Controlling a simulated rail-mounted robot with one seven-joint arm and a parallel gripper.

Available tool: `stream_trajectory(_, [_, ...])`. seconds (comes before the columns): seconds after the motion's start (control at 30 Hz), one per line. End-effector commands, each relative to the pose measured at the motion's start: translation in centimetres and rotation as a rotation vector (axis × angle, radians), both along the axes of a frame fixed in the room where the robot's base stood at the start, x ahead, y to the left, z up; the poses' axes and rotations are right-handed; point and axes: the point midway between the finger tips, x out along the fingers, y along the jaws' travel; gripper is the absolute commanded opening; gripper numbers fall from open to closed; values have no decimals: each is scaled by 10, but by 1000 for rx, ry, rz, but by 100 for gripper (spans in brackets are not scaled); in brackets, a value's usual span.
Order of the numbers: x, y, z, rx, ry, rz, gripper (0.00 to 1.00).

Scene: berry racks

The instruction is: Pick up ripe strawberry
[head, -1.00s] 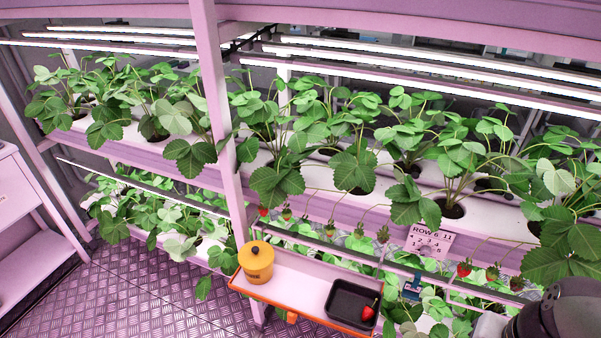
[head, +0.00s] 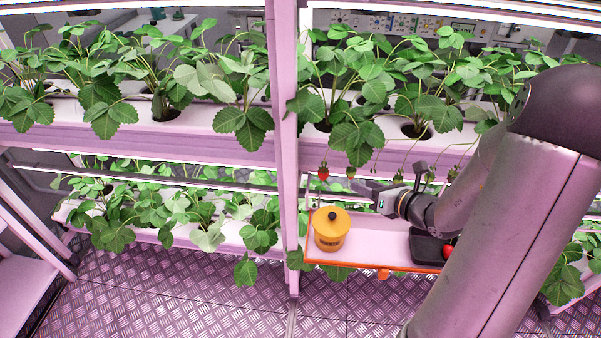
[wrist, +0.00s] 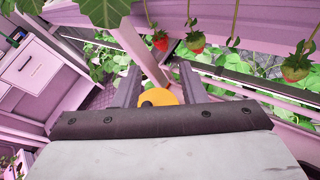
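A red strawberry (head: 323,172) hangs below the upper planter, just right of the rack post; it also shows in the wrist view (wrist: 160,41), ahead of the fingers. A second, partly green berry (head: 351,172) hangs to its right; in the wrist view it looks red and pale green (wrist: 195,43). Another, mostly pale green with some red (wrist: 297,65), hangs at the far right there. My gripper (wrist: 158,82) is open, its two fingers apart with no berry between them. In the head view my gripper (head: 368,192) is right of and slightly below the red berry.
An orange-rimmed tray (head: 335,264) holds a yellow lidded jar (head: 331,230) and a black box (head: 426,250) with a red berry (head: 447,252) in it. The rack post (head: 283,150) stands close left of the red berry. Leaves (wrist: 105,12) hang above my fingers.

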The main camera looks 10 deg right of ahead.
Motion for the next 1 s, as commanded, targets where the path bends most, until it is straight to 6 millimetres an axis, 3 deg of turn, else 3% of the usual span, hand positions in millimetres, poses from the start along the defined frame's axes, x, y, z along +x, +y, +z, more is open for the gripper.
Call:
stream_trajectory(0.4, [69, 46, -29, -1, 2, 9, 38])
stream_trajectory(1.0, [115, 79, -61, -3, 0, 10, 38])
